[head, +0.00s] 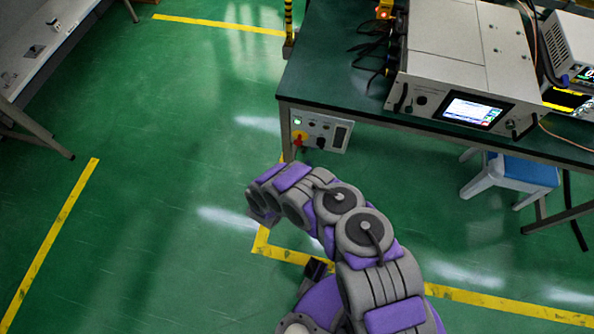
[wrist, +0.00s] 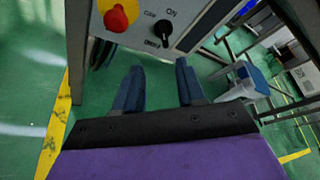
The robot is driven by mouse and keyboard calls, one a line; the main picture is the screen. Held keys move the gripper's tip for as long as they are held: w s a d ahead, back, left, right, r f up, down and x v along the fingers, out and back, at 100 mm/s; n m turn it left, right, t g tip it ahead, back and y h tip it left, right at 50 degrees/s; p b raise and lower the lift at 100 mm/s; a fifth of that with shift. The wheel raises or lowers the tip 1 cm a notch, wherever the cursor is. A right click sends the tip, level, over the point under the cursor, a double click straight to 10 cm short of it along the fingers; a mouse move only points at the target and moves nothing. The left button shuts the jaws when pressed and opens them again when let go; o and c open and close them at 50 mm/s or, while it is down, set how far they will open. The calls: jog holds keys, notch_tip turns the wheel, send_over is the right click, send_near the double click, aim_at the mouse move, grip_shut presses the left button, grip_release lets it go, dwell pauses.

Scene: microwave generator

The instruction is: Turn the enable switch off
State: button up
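A grey control box (head: 329,125) hangs under the front left corner of the bench. In the wrist view, a black rotary switch (wrist: 163,31) sits on the box's panel (wrist: 190,14), with small labels around it. It looks like the enable switch; its exact setting is hard to read. A red mushroom button (wrist: 117,18) on a yellow base is left of it. My gripper (wrist: 160,66) is open and empty, its two dark blue fingers apart and pointing toward the panel just below the switch, not visibly touching it. In the head view, the fingers are not clear.
The dark green bench (head: 360,104) carries a white generator (head: 470,50) with a lit screen. A bench leg (wrist: 77,50) stands close to the left of the panel. A blue and white stool (head: 520,172) is under the bench. The floor to the left is open, with yellow lines.

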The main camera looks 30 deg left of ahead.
jog(key=v, duration=0.3)
jog(key=shift+s+r, duration=0.1)
jog(key=shift+s, duration=0.25)
jog(key=shift+o, duration=0.4)
